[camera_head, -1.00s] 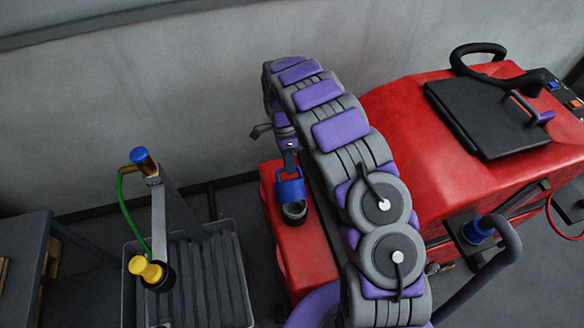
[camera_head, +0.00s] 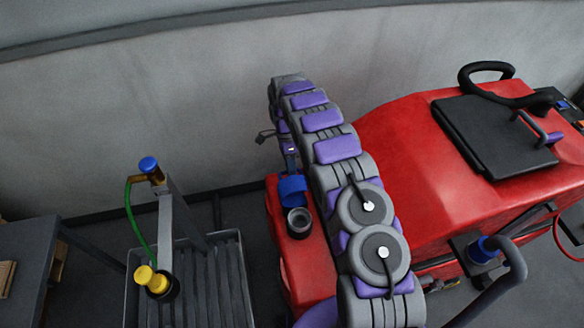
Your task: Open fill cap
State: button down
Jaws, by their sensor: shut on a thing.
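The blue fill cap (camera_head: 291,190) stands tilted up at the back of the grey filler neck (camera_head: 298,224) on the red scrubber tank (camera_head: 285,245). The round mouth of the neck shows open in front of the cap. My gripper (camera_head: 290,171) comes down from above and is shut on the cap's upper part. The fingertips are small and partly hidden by my arm, which crosses the tank on the right of the cap.
A grey slatted tray (camera_head: 240,285) stands left of the tank. Beside it are a post with a blue-topped tap (camera_head: 149,165), a green hose (camera_head: 130,215) and a yellow valve (camera_head: 151,279). A dark table (camera_head: 35,255) is at far left. A wall runs behind.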

jog(key=shift+a, duration=0.1)
jog(key=c, duration=1.1)
grip_release()
jog(key=shift+a, duration=0.2)
jog(key=shift+c, duration=0.2)
jog(key=shift+w+d, duration=0.1)
jog(key=shift+d, duration=0.05)
jog(key=p+v, duration=0.3)
jog(key=v, duration=0.4)
jog(key=shift+a, duration=0.2)
jog(key=shift+r, duration=0.15)
